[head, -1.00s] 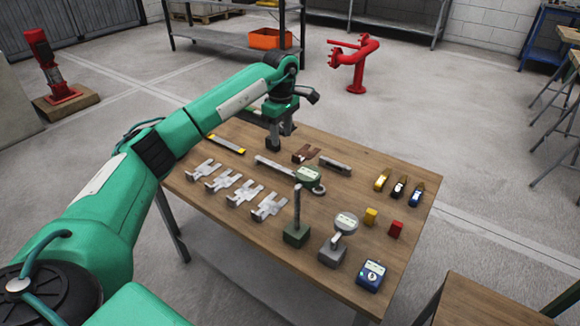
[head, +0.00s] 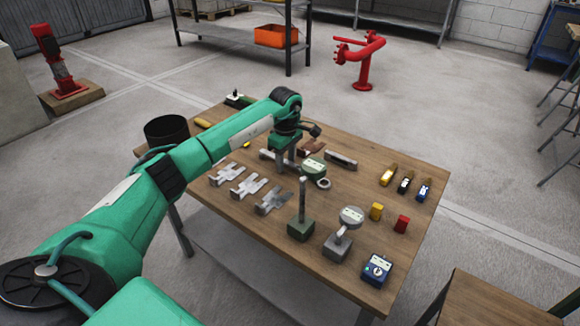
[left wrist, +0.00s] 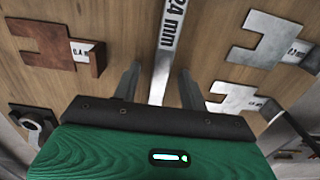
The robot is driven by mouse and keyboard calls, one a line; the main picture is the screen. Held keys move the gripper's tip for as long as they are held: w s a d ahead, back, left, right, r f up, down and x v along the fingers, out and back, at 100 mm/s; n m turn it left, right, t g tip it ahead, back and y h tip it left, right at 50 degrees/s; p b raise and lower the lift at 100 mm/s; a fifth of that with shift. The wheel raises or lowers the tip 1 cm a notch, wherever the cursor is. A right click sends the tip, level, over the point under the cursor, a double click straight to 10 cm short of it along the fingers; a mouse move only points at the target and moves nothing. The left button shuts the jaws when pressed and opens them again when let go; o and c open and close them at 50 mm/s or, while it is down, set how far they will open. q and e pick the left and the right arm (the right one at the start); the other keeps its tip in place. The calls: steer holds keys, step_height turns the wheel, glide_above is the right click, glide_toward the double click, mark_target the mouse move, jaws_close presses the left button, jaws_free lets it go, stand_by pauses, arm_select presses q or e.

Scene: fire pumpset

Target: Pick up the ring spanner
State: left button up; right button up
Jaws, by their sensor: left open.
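The ring spanner is a long grey bar marked 24 mm (left wrist: 167,50) in the left wrist view. In the head view, its ring end (head: 323,184) shows beside a green-based gauge, and much of its shaft is hidden by my left gripper (head: 283,162). The gripper points down over the shaft. In the left wrist view my left gripper (left wrist: 160,85) is open, with one finger on each side of the shaft. I cannot tell how far the fingertips are above the table. My right gripper is not in view.
Silver fork-shaped shims (head: 248,186) lie left of the spanner, a rusty shim (head: 311,147) beyond it. A green block with a post (head: 301,222), a round gauge (head: 350,217) and a blue device (head: 377,268) stand toward the front. A black cylinder (head: 166,130) is at the left.

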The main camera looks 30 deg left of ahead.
arm_select(q)
steer(key=shift+c, duration=0.4)
jaws_close()
steer(key=shift+r, duration=0.15)
